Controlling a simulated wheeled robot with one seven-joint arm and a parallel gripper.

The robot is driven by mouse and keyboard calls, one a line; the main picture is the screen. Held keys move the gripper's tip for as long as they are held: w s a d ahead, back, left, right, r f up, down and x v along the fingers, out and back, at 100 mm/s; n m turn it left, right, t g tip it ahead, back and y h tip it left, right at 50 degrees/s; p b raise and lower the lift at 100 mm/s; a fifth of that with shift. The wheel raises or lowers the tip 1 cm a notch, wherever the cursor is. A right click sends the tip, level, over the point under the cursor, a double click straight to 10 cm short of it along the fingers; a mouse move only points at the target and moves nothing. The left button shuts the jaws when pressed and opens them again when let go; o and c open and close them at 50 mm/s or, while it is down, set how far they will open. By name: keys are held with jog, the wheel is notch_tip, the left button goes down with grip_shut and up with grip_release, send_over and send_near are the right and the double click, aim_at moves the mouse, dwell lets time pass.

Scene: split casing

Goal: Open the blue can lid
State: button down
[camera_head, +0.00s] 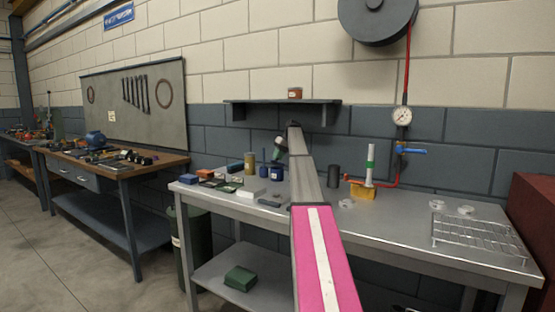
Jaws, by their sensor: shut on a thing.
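A small dark blue can (276,174) stands upright on the grey metal workbench (400,222), just left of my arm. My arm reaches from the bottom of the view over the bench, and its far end bends down to the left. My gripper (276,161) points down at the top of the blue can, shut on its lid. The fingers and the lid are very small here, and I cannot tell whether the lid is seated or raised.
Left of the can are a tan can (251,163), a white box (250,192) and several small boxes. A shelf (250,102) hangs behind.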

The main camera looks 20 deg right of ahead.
jog(key=shift+w+d+r+y, duration=0.1)
jog(key=shift+w+d+y, duration=0.05)
jog(key=shift+y, duration=0.15)
jog(key=c, duration=0.9)
grip_release()
jog(key=shift+c, duration=0.2)
